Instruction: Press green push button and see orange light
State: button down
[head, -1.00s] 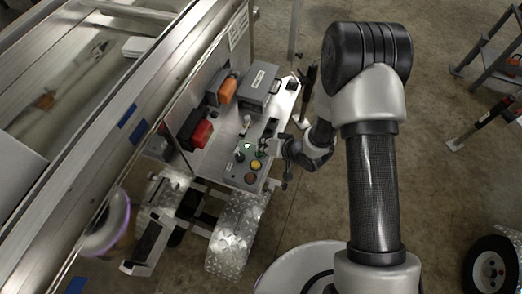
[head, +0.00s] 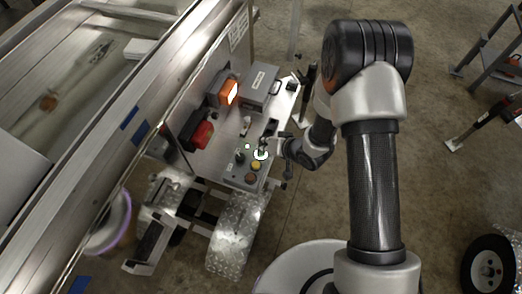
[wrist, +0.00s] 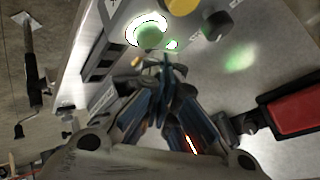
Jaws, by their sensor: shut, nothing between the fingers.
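The green push button (head: 261,155) is on the metal control panel, with a bright ring lit around it. In the wrist view the green button (wrist: 149,37) glows at the top, beside a small lit green lamp (wrist: 172,44). The orange light (head: 229,93) on the upright metal plate is lit brightly. My gripper (head: 268,146) is at the panel by the green button. In the wrist view my gripper (wrist: 168,66) is shut and empty, its fingertips just below the button in the picture. I cannot tell whether they touch it.
A yellow button (head: 256,165) and a red button (head: 250,178) sit close by the green one. A black knob (wrist: 217,25) is also near.

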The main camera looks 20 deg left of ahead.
notch_tip(320, 180, up, 6)
jog(key=p, duration=0.4)
jog(key=shift+p, duration=0.35)
jog(key=w+d+r+t+h, duration=0.2)
jog(key=w+d+r+h, duration=0.3)
jog(key=d+r, duration=0.55)
jog(key=d+r+m+h, duration=0.1)
jog(key=d+r+h, duration=0.1)
jog(key=d+r, duration=0.8)
jog(key=s+d+r+m+h, duration=0.1)
jog(key=s+d+r, duration=0.2)
jog(key=s+r, duration=0.3)
jog(key=s+d+r+m+h, duration=0.1)
jog(key=s+d+r, duration=0.2)
jog(key=s+r, duration=0.3)
jog(key=s+r+g+y, duration=0.1)
jog(key=s, duration=1.3)
jog(key=shift+r+g, duration=0.35)
jog(key=shift+g, duration=0.05)
